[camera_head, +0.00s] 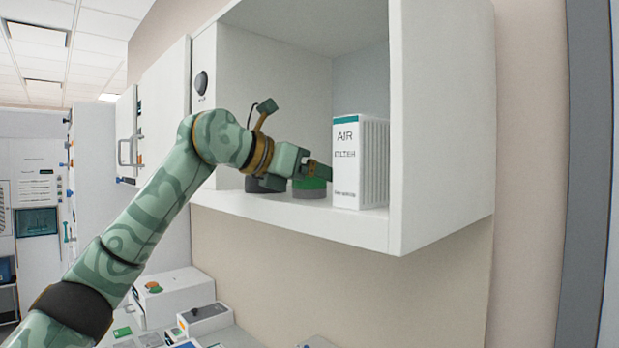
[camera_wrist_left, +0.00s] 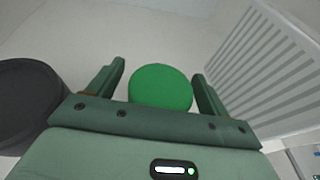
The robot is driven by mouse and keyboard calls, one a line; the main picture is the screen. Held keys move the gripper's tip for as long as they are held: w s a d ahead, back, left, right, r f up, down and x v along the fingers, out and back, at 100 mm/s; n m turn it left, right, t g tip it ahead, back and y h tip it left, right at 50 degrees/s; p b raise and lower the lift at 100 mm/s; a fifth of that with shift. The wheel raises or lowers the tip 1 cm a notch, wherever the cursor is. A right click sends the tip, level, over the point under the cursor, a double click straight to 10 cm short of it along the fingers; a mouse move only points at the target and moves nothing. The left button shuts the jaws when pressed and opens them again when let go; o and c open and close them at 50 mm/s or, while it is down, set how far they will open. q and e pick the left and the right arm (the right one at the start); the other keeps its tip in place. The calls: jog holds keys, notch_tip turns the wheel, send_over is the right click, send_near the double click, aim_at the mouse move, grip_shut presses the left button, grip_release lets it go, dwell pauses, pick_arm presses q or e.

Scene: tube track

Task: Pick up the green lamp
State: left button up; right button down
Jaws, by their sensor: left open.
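The green lamp (camera_head: 309,188) stands on the floor of an open white wall cabinet, with a green top and a grey lower part. Its round green top (camera_wrist_left: 161,88) shows between the fingers in the left wrist view. My left gripper (camera_head: 318,170) reaches into the cabinet at the lamp and partly hides it in the head view. In the wrist view my left gripper (camera_wrist_left: 160,80) is open, with one finger on each side of the lamp and a gap to each. My right gripper is not in view.
A white air filter box (camera_head: 347,165) stands close to the right of the lamp. A dark round object (camera_head: 262,185) sits close to its left. The cabinet's right side wall (camera_head: 440,130) and front edge (camera_head: 290,212) bound the space. A counter with devices (camera_head: 205,318) lies below.

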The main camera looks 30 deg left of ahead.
pick_arm(q)
jog(key=shift+w+d, duration=0.1)
jog(key=shift+w, duration=0.1)
jog(key=shift+s, duration=0.15)
jog(key=c, duration=1.1)
